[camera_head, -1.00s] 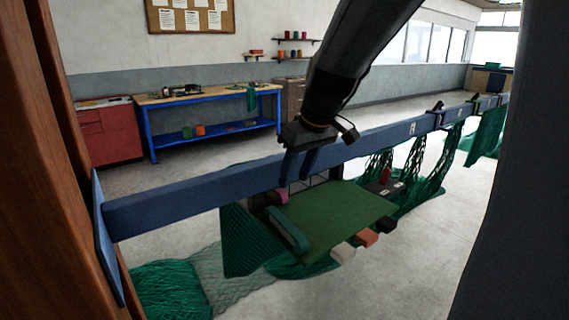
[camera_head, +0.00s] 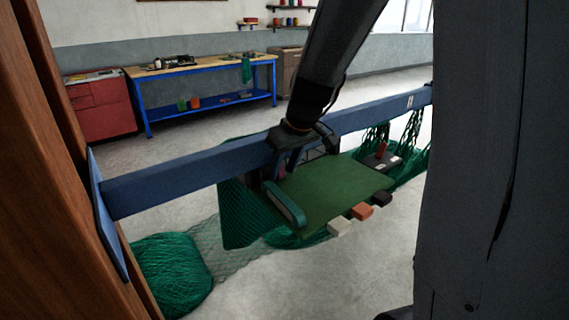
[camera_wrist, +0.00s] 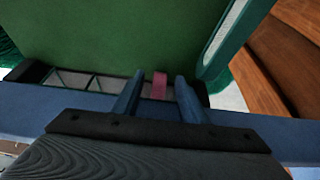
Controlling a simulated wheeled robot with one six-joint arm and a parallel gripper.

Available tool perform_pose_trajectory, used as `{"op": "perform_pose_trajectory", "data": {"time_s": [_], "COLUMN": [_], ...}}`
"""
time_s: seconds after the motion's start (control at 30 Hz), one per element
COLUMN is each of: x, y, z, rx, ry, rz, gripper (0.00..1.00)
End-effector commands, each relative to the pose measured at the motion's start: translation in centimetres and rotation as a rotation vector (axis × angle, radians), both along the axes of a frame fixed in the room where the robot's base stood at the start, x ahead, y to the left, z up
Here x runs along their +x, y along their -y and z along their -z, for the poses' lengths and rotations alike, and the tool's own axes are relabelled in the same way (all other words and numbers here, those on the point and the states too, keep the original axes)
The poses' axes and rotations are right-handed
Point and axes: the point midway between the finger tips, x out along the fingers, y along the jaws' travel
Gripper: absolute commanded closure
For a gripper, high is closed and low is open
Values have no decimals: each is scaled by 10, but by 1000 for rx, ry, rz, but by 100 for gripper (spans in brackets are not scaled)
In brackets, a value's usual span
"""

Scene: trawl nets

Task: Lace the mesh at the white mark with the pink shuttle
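The pink shuttle (camera_wrist: 160,85) shows as a narrow pink piece between the two fingers of my gripper (camera_wrist: 156,92) in the wrist view. The fingers are apart, with a gap on each side of it. In the head view my gripper (camera_head: 305,150) is down at the blue beam, by a dark divided rack at the back of the green board (camera_head: 335,195). Green netting (camera_head: 240,222) hangs at the board's left side. I cannot make out a white mark on the mesh.
A teal-rimmed piece (camera_head: 285,205) stands along the board's left edge. White (camera_head: 340,228), orange (camera_head: 362,211) and black (camera_head: 382,199) blocks sit at its front edge. A netting heap (camera_head: 172,275) lies on the floor.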

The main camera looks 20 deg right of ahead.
Motion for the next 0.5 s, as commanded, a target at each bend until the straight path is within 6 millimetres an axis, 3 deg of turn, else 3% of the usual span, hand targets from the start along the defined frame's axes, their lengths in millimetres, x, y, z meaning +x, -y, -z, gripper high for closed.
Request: {"op": "perform_pose_trajectory", "data": {"time_s": [0.13,0.37,0.4,0.43,0.5], "x": [0,0,0,0,0], "y": [0,0,0,0,0], "z": [0,0,0,0,0], "rx": [0,0,0,0,0], "ry": [0,0,0,0,0], "rz": [0,0,0,0,0], "gripper": [61,100,100,80,68]}}
